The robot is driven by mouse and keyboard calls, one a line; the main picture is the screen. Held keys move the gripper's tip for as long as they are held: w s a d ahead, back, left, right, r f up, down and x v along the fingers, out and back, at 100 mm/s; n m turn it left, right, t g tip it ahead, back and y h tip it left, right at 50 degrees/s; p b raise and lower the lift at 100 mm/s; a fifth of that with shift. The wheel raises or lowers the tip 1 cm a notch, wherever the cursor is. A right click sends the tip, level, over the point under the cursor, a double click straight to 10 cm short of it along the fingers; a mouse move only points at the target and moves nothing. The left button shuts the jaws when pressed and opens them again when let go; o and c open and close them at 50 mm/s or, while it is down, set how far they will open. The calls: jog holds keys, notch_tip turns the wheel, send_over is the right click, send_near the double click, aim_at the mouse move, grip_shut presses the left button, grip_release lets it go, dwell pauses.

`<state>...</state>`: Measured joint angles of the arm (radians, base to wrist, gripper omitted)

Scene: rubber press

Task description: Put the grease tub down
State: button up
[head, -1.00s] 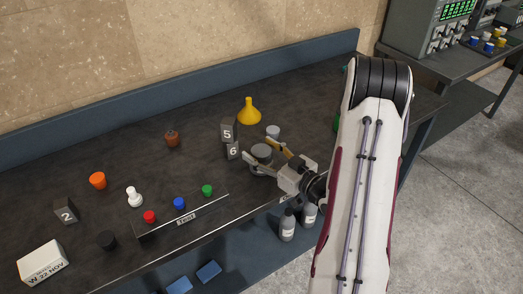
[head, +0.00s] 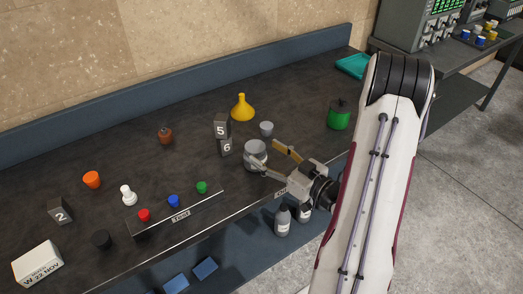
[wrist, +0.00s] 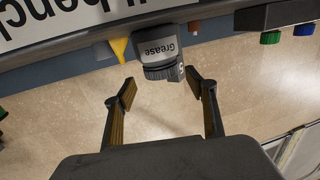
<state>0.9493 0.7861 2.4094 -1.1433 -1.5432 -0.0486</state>
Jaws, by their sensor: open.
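The grease tub (head: 255,152) is a grey tub standing on the dark bench, just right of the number block 6 (head: 226,147). In the wrist view the tub (wrist: 155,48) appears upside down, with its "Grease" label and dark ribbed lid showing. My gripper (head: 265,153) is open at the tub's right side. In the wrist view the fingers of my gripper (wrist: 160,84) are spread, with the lid just beyond the tips and nothing between them. The lower finger hides part of the tub's base in the head view.
A small grey cup (head: 267,128) and yellow funnel (head: 242,110) stand behind the tub. A green canister (head: 339,115) is farther right. Red, blue and green caps line the front strip (head: 182,215) on the left. Bare bench lies between them and the tub.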

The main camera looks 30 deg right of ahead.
jog(key=shift+v, duration=1.3)
jog(key=shift+o, duration=0.7)
